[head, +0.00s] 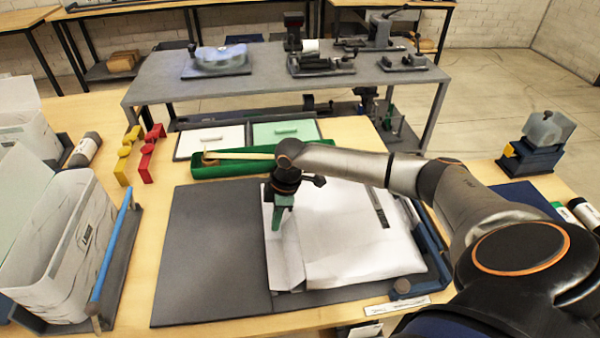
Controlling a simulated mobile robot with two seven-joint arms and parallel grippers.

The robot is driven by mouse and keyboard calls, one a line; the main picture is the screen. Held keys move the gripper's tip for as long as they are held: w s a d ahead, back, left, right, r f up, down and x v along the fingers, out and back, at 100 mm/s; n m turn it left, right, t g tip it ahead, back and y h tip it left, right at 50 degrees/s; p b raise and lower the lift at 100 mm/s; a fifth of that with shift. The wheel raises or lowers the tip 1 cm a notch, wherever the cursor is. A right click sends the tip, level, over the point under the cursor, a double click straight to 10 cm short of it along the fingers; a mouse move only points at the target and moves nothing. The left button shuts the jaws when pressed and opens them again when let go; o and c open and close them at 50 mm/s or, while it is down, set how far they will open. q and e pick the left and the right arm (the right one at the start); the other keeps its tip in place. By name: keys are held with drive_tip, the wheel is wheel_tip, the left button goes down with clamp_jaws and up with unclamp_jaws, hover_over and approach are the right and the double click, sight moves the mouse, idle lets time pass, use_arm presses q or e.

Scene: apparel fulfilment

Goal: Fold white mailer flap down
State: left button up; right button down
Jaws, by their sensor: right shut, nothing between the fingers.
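The white mailer (350,235) lies flat on the right half of the dark grey mat (205,255). Its flap (284,255) is the narrow strip along the mailer's left side, with a crease line between it and the body. I cannot tell how flat the flap lies. My right gripper (277,224) points down over the upper part of the flap, its green fingers shut with nothing between them. The fingertips are at or just above the flap; contact is unclear. A dark strip lies on the mailer's right part. My left gripper is not in view.
A green tray (225,171) with a wooden stick lies behind the mat. White and green panels (285,131) lie behind it. White boxes (62,245) and a blue-topped rail (112,250) stand at left, beside red and yellow brackets (150,155). The mat's left half is clear.

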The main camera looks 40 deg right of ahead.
drive_tip(key=shift+f, duration=0.25)
drive_tip(key=shift+r, duration=0.1)
wheel_tip(320, 180, up, 6)
drive_tip(key=p, duration=0.6)
drive_tip(key=shift+r, duration=0.1)
drive_tip(key=shift+r+b, duration=0.3)
drive_tip(key=shift+b, duration=0.1)
drive_tip(key=shift+r, duration=0.55)
drive_tip(key=shift+s+f, duration=0.1)
